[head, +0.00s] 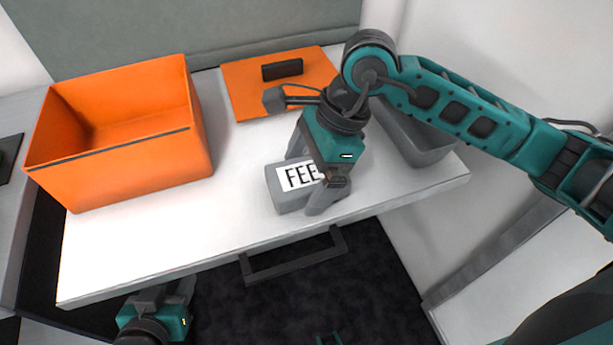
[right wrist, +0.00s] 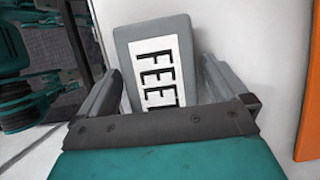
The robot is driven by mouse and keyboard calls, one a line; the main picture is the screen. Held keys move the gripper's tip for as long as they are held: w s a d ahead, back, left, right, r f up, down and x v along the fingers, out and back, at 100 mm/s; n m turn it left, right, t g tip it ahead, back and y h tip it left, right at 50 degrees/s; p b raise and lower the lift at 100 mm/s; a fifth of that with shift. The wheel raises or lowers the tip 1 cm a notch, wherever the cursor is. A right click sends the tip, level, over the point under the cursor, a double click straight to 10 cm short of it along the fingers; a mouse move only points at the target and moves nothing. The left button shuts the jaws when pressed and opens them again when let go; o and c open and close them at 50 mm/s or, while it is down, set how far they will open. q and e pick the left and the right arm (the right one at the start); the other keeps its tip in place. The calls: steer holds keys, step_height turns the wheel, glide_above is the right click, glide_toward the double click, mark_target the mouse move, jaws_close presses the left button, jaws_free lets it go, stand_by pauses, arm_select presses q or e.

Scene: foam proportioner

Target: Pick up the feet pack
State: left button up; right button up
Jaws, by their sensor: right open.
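The feet pack (head: 285,199) is a grey block with a white label reading "FEE" in the head view. It lies on the white table near the front edge. My right gripper (head: 310,188) is over the pack from above and hides part of the label. In the right wrist view the open fingers of this gripper (right wrist: 163,78) stand on both sides of the pack (right wrist: 123,35). Whether either finger touches it is hard to tell. My left gripper (head: 168,295) is low at the bottom left, below the table's front edge; its fingers are not clear.
An orange bin (head: 165,165) stands at the left of the white table (head: 150,245). A flat orange panel (head: 240,90) with a black handle (head: 282,69) lies at the back. A grey bin (head: 430,150) stands at the right, behind my arm. A dark handle (head: 295,261) sticks out at the front edge.

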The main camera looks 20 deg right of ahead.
steer(key=c, duration=1)
